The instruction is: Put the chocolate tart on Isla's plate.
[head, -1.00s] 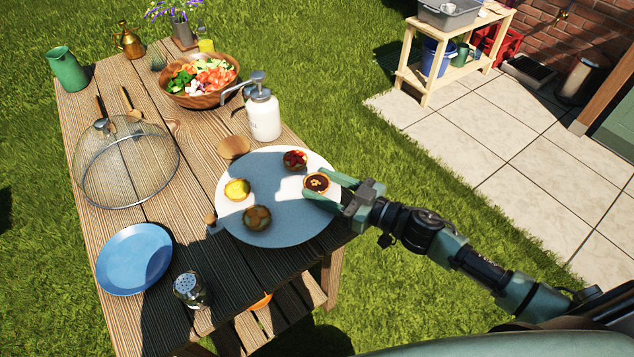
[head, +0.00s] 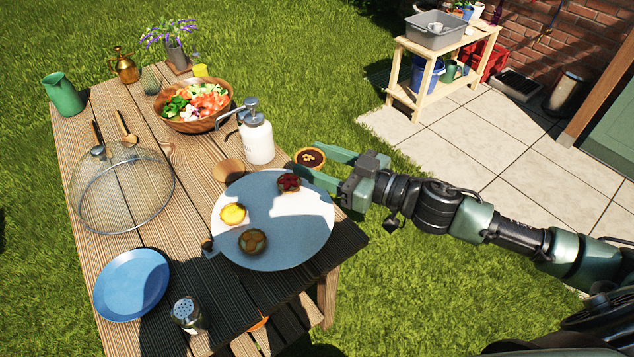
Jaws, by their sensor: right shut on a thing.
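The chocolate tart (head: 309,157), dark with pale bits on top, is held between the fingertips of my right gripper (head: 318,166). The gripper is shut on it and holds it up, above the far right side of the round white platter (head: 300,230). On the platter are a red berry tart (head: 289,183), a yellow tart (head: 233,214) and a brown tart (head: 253,241). An empty blue plate (head: 131,284) lies at the near left of the table; no name shows on it. My left gripper is not in view.
A mesh dome (head: 122,190) stands behind the blue plate and a shaker (head: 187,314) to its right. A white pump bottle (head: 257,140) and a wooden salad bowl (head: 196,105) stand behind the platter. Bare planks lie between dome and platter.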

